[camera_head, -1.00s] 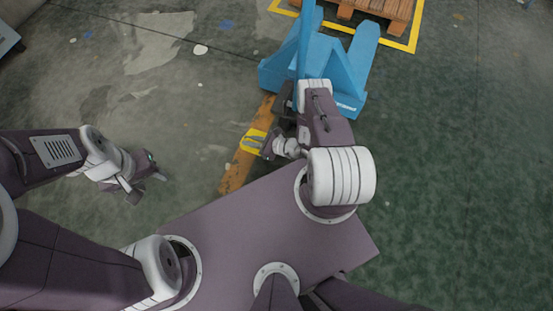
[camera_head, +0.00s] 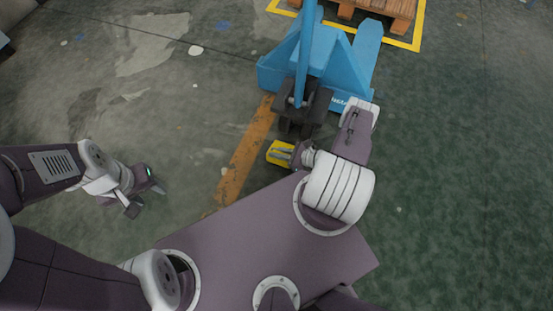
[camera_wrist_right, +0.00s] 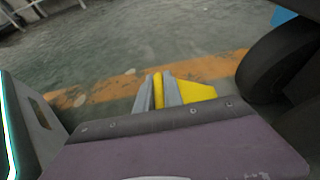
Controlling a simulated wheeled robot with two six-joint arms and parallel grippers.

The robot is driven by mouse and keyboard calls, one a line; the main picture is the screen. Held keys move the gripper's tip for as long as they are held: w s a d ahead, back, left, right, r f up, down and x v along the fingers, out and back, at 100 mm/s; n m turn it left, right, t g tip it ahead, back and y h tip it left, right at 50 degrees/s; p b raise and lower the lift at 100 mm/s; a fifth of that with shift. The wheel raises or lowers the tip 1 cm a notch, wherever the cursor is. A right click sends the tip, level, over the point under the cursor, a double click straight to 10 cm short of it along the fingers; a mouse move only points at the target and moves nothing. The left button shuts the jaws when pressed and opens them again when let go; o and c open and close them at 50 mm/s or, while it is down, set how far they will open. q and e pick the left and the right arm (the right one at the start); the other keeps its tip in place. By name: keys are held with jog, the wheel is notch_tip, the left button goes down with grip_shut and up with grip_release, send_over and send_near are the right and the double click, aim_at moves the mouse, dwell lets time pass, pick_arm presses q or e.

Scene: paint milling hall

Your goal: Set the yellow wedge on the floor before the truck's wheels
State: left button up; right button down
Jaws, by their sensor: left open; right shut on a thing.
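The yellow wedge (camera_head: 279,152) is in the jaws of my right gripper (camera_head: 287,154), just in front of the pallet truck's dark wheels (camera_head: 302,112). In the right wrist view the wedge (camera_wrist_right: 192,92) shows on both sides of the grey fingers (camera_wrist_right: 164,95), which are shut on it. A dark wheel (camera_wrist_right: 272,62) stands close to the right of it there. I cannot tell whether the wedge touches the floor. The blue truck (camera_head: 318,58) stands at the top centre. My left gripper (camera_head: 148,196) is open and empty over bare floor at the left.
An orange floor stripe (camera_head: 245,155) runs beside the wedge toward the truck. A wooden pallet (camera_head: 385,10) inside yellow floor lines lies at the top right. The green floor (camera_head: 460,170) at the right is clear.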

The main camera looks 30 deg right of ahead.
aim_at(277, 144)
notch_tip(277, 144, down, 4)
jog(key=b, duration=0.4)
jog(key=shift+f, duration=0.2)
jog(key=shift+r+p, duration=0.25)
jog(key=shift+p, duration=0.05)
jog(key=c, duration=1.9)
grip_release()
jog(key=shift+f, duration=0.15)
jog(key=o, duration=0.4)
jog(key=shift+o, duration=0.2)
